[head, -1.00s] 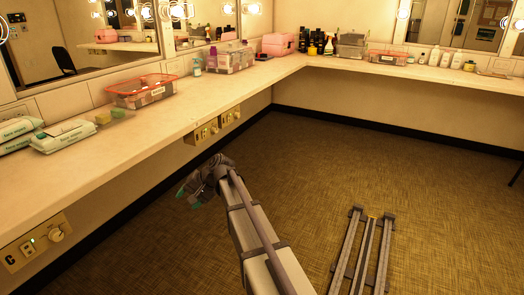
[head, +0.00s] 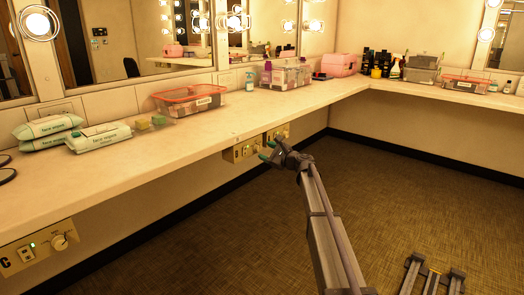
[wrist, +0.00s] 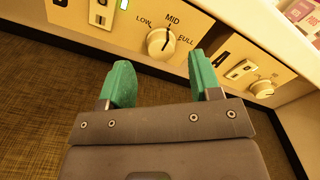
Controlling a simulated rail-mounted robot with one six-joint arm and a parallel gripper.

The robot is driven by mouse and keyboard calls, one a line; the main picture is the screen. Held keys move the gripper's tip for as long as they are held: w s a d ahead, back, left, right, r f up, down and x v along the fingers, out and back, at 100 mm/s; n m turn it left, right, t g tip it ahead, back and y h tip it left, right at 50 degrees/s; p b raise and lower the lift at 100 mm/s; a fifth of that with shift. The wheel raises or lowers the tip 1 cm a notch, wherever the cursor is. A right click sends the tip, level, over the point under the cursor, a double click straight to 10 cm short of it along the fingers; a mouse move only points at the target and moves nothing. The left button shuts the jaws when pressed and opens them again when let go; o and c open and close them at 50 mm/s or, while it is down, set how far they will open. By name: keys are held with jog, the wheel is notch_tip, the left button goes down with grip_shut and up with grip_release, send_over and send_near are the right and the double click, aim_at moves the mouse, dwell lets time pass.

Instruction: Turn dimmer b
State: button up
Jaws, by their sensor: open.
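The dimmer b panel (wrist: 88,14) is a cream wall plate. Its letter is cut off at the top edge of the wrist view; a lit green light shows on it. Its round cream knob (wrist: 160,43) has LOW, MID and FULL marks, and its dark pointer line points roughly at MID. My gripper (wrist: 158,62) is open and empty, its two green fingers on either side of the knob in the picture, apparently just short of it. In the head view the panel (head: 241,151) sits under the counter edge, with my gripper (head: 268,151) close in front, partly hiding it.
Panel A with its own knob (wrist: 262,89) is close on the right. Panel C (head: 38,251) is further left under the counter (head: 190,135). Wipes packs (head: 100,136) and a red-rimmed bin (head: 190,98) stand on the counter.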

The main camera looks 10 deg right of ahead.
aim_at(260, 148)
jog(key=x, duration=0.3)
jog(key=shift+w+a, duration=0.15)
jog(key=shift+w, duration=0.1)
jog(key=shift+c, duration=0.3)
jog(key=c, duration=0.9)
jog(key=shift+n, duration=0.5)
jog(key=n, duration=0.5)
jog(key=shift+n, duration=0.3)
jog(key=n, duration=0.5)
jog(key=shift+s+f, duration=0.1)
jog(key=shift+n, duration=0.3)
